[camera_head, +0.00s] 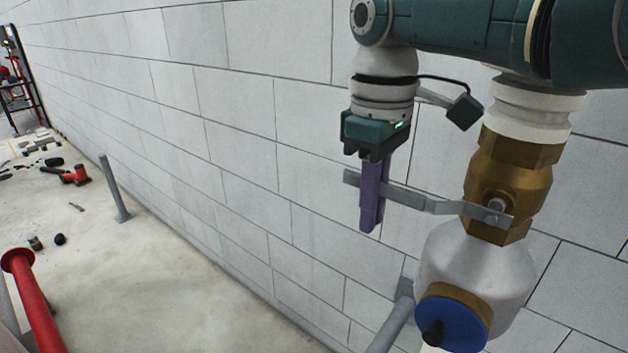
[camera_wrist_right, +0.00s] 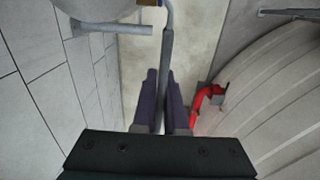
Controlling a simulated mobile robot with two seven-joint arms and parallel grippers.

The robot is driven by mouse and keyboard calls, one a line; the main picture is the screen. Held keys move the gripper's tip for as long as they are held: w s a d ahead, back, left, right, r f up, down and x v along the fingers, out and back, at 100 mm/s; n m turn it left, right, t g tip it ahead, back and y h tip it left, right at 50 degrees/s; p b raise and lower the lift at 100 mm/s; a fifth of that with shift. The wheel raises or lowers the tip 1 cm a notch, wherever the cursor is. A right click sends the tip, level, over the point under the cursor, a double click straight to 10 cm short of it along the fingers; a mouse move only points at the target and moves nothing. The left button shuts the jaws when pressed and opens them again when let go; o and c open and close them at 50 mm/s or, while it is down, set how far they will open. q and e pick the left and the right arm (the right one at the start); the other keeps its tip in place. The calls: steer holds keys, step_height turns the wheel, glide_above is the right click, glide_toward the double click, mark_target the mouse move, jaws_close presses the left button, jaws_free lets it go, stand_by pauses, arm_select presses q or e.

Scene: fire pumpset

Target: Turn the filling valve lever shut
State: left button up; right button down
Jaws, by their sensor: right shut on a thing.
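The filling valve (camera_head: 508,180) is a brass body on a white pipe fitting at the right of the head view. Its flat grey lever (camera_head: 430,204) reaches left from a bolt on the brass body, roughly level in the picture. My right gripper (camera_head: 371,215) points down with its purple fingers around the lever near its free end, shut on it. In the right wrist view, the lever (camera_wrist_right: 167,62) runs between the two fingers (camera_wrist_right: 164,100). My left gripper is not in view.
A white block wall (camera_head: 240,120) stands close behind the valve. A blue cap (camera_head: 450,322) is on the fitting below, with a grey pipe (camera_head: 392,325) beside it. A red pipe (camera_head: 40,310) stands at lower left. Tools (camera_head: 75,175) lie on the far floor.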

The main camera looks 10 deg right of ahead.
steer(key=shift+f, duration=0.15)
steer(key=c, duration=1)
jaws_free()
steer(key=shift+o, duration=0.2)
step_height(320, 180, up, 9)
steer(key=shift+r+b, duration=0.15)
steer(key=shift+b, duration=0.8)
steer(key=shift+r, duration=0.4)
